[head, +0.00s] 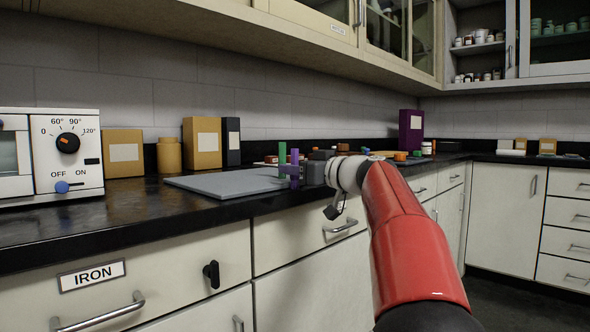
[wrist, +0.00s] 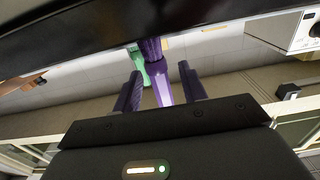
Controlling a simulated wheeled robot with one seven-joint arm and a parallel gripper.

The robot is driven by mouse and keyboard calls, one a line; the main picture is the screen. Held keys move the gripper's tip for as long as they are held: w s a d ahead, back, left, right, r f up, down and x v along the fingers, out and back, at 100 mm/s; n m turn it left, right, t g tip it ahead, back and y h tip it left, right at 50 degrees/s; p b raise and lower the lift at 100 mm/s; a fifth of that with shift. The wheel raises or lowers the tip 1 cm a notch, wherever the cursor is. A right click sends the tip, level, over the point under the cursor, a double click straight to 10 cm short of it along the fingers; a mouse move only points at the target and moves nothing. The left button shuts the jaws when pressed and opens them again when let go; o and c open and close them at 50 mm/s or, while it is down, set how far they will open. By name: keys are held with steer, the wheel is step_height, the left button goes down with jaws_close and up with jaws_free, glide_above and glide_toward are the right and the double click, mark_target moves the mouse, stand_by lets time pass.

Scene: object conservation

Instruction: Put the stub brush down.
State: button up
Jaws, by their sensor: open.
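A slim upright purple piece (head: 295,158), which I take to be the stub brush, stands at the far end of my arm by the grey board (head: 225,183). In the wrist view, which is upside down, this purple piece (wrist: 155,70) lies between the two dark purple fingers of my gripper (wrist: 162,85), with a gap on each side. My gripper (head: 294,174) is open around it. A green upright piece (head: 282,152) stands just beyond it, and also shows in the wrist view (wrist: 150,68). Whether the purple piece's foot rests on the surface is hard to tell.
A white oven-like box (head: 68,150) with a dial stands at the left of the black counter (head: 130,215). Tan boxes (head: 202,144) and a dark box line the wall. Several small items and a purple box (head: 411,131) stand farther right. The board's left part is clear.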

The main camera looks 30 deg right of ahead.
steer(key=b+v, duration=0.2)
steer(key=v, duration=0.9)
steer(key=s+a+f+m+g+h, duration=0.1)
steer(key=s+a+f+g, duration=0.2)
steer(key=a+f, duration=0.45)
steer(key=s+a+f+m+g, duration=0.2)
steer(key=a+f+g, duration=0.1)
steer(key=a+f, duration=0.5)
steer(key=s+a+f+g+h, duration=0.1)
steer(key=s+a+f+g, duration=0.2)
steer(key=s+a+f, duration=0.3)
step_height(320, 180, down, 5)
steer(key=s, duration=0.3)
steer(key=shift+a+r+m+g+h, duration=0.2)
steer(key=shift+a+m+g+h, duration=0.1)
steer(key=shift+h, duration=0.1)
steer(key=shift+o, duration=0.6)
steer(key=s+f+g+h, duration=0.1)
steer(key=s+f+h, duration=0.2)
steer(key=s+f, duration=0.7)
steer(key=shift+f+g, duration=0.4)
steer(key=shift+f, duration=0.55)
